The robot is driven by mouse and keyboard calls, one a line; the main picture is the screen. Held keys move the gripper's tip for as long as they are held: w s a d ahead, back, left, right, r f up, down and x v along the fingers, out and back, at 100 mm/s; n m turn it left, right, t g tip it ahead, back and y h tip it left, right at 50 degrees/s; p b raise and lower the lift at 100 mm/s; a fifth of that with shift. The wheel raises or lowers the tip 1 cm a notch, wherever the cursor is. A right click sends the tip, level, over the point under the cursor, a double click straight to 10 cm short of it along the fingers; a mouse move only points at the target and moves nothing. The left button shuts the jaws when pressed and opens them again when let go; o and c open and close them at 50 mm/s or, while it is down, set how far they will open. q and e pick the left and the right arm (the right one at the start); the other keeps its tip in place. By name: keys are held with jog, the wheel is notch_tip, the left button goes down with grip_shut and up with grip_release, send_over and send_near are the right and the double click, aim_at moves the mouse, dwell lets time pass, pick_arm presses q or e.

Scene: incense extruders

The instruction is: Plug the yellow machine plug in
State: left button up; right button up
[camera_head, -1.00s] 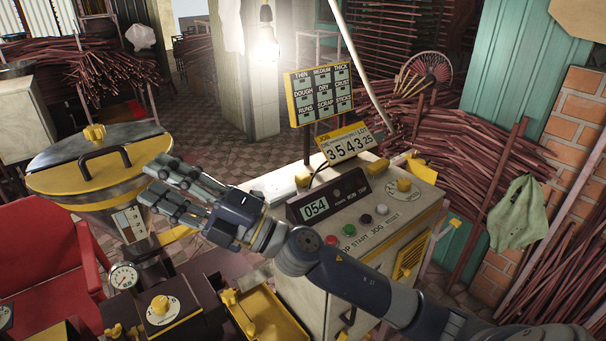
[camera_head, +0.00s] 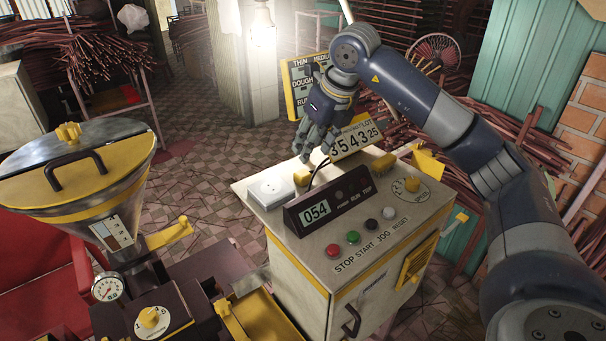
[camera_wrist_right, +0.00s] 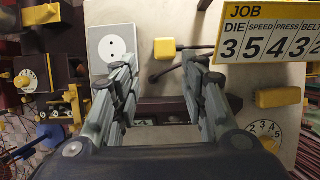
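A yellow plug (camera_head: 302,176) lies on top of the control cabinet (camera_head: 288,258), beside a white socket (camera_head: 270,188). In the right wrist view the plug (camera_wrist_right: 165,48) is a yellow block near a dark cable, right of and apart from the socket plate (camera_wrist_right: 113,45) with its round two-hole outlet. My right gripper (camera_head: 313,150) hangs over the rear of the cabinet top, above and near the plug. In the right wrist view its fingers (camera_wrist_right: 162,72) are spread wide with nothing between them, and the plug lies beyond the tips. My left gripper is not in view.
A job sign (camera_head: 355,137) stands close to the right of the gripper, with a taller sign (camera_head: 297,88) behind. A display box (camera_head: 330,207) stands in front. Another yellow block (camera_head: 384,162) is at the right. A hopper (camera_head: 75,185) stands left.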

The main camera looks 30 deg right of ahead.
jog(key=shift+d+r, duration=0.15)
jog(key=p, duration=0.1)
send_over(303, 173)
jog(key=s, duration=0.2)
jog(key=shift+s+f, duration=0.2)
jog(key=shift+f, duration=2.45)
jog(key=shift+w+f+p, duration=0.15)
jog(key=shift+f+p, duration=0.2)
jog(key=shift+p, duration=0.3)
jog(key=p+x, duration=0.1)
jog(key=x, duration=0.2)
jog(key=shift+w+d+f+p, duration=0.15)
jog(key=shift+f+p, duration=0.1)
jog(key=shift+p, duration=0.1)
jog(key=shift+w+f, duration=0.15)
jog(key=shift+f, duration=0.2)
